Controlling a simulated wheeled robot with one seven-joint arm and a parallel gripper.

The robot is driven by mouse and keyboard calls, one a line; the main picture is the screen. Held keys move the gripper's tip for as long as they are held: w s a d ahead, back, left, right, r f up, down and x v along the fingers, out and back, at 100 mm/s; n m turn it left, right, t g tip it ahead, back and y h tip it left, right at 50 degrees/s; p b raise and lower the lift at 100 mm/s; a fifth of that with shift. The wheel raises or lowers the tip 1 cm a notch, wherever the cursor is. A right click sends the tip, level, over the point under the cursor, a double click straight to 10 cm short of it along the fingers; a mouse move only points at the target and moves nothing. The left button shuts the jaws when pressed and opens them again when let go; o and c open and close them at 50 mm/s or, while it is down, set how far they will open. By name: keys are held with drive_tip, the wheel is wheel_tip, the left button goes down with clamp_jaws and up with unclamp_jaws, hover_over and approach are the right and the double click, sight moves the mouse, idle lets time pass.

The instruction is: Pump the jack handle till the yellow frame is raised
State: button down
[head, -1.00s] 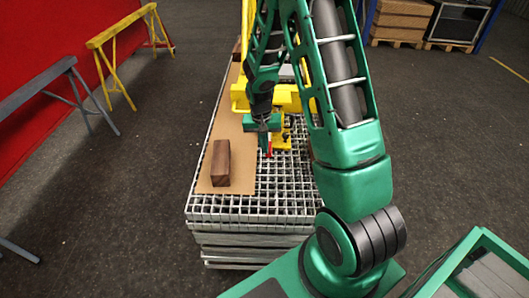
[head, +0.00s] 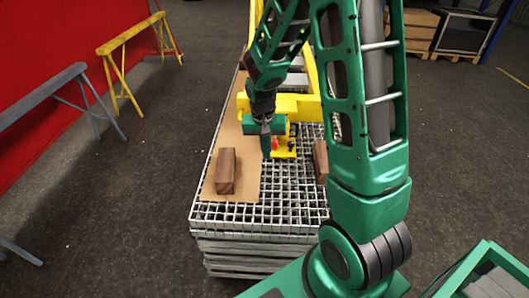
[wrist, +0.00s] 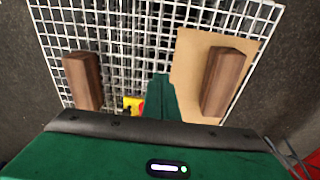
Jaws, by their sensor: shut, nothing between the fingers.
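The yellow frame (head: 285,103) lies over the far part of the metal grating. The jack (head: 284,153) is a small yellow device in front of it. The red part of its handle (head: 275,144) shows just right of my gripper (head: 265,153). My gripper is shut and points down beside the red part, with nothing held. In the wrist view, a yellow bit of the jack (wrist: 131,102) and a red sliver (wrist: 141,108) show left of the green fingers (wrist: 162,98). The rest of the handle is hidden, and I cannot tell whether the fingers touch it.
A wooden block (head: 226,171) sits on a brown board (head: 235,197) at left. Another wooden block (head: 320,162) stands at right on the grating (head: 285,211). The grating's front is clear. A yellow trestle (head: 130,50) and a grey trestle (head: 62,80) stand on the floor at left.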

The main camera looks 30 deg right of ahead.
idle(0.4)
wheel_tip(320, 180, up, 13)
drive_tip(key=y, duration=0.1)
hover_over(275, 140)
drive_tip(key=d, duration=0.2)
drive_tip(key=shift+s+a+t, duration=0.2)
drive_tip(key=shift+s+t, duration=0.2)
drive_tip(key=shift+f, duration=0.15)
drive_tip(key=f, duration=0.4)
drive_tip(key=a+f, duration=0.1)
drive_tip(key=f, duration=0.7)
drive_tip(key=shift+w+a+f, duration=0.2)
drive_tip(key=shift+w+f, duration=0.05)
drive_tip(key=shift+f, duration=0.15)
drive_tip(key=shift+s+a+f, duration=0.1)
drive_tip(key=shift+f, duration=0.15)
drive_tip(key=shift+a, duration=0.1)
